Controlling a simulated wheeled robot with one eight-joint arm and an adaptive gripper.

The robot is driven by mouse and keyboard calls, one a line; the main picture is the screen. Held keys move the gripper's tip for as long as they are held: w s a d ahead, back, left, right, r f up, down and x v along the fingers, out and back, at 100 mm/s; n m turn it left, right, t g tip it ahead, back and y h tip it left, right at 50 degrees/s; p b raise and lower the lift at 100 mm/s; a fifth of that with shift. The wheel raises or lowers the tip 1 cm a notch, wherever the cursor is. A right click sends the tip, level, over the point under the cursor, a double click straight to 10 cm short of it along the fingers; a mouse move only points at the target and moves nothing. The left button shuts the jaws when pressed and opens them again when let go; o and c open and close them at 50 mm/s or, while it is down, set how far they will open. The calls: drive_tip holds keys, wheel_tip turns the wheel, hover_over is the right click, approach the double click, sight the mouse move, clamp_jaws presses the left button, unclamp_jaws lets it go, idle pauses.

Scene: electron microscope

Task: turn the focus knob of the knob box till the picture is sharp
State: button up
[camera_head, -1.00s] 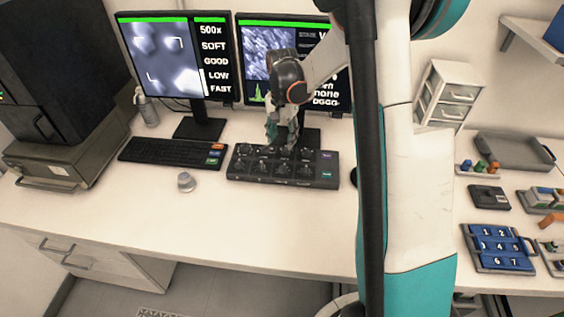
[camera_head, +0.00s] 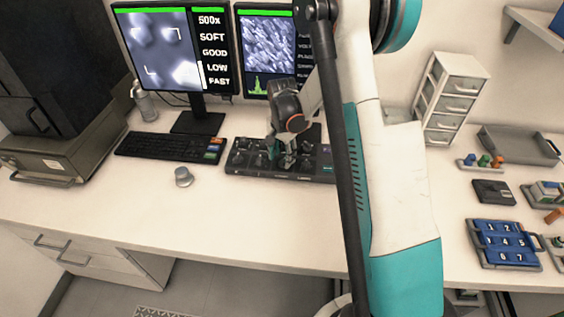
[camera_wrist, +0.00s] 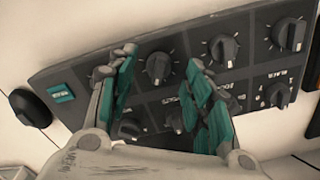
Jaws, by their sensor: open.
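The black knob box (camera_head: 240,168) lies on the desk below the monitors. It fills much of the wrist view (camera_wrist: 85,68), with dark pointer knobs in two rows. My gripper (camera_head: 283,160) is over the box. In the wrist view its teal fingers (camera_wrist: 160,60) are open, with one knob (camera_wrist: 158,67) showing between the tips. I cannot tell whether they touch it. The labels are too small or hidden to tell which knob is focus. The left monitor (camera_head: 172,45) shows a blurred picture and the word SOFT. The right monitor (camera_head: 266,42), partly hidden by my arm, shows a grainy picture.
A keyboard (camera_head: 170,147) lies left of the box, with a small grey-topped knob-like object (camera_head: 183,177) in front. A drawer unit (camera_head: 450,95), a grey tray (camera_head: 520,147) and a blue numbered holder (camera_head: 503,243) are at right. The front desk is clear.

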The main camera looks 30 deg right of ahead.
sight(283, 163)
drive_tip(key=shift+f, duration=1.05)
drive_tip(key=c, duration=1)
drive_tip(key=shift+n+b, duration=0.3)
drive_tip(key=n, duration=0.4)
drive_tip(key=shift+n+b, duration=0.3)
drive_tip(key=shift+b, duration=0.1)
drive_tip(key=n, duration=0.5)
drive_tip(key=shift+s+d+b, duration=0.1)
drive_tip(key=shift+d+b, duration=0.05)
drive_tip(key=shift+b, duration=0.2)
drive_tip(key=shift+n, duration=0.3)
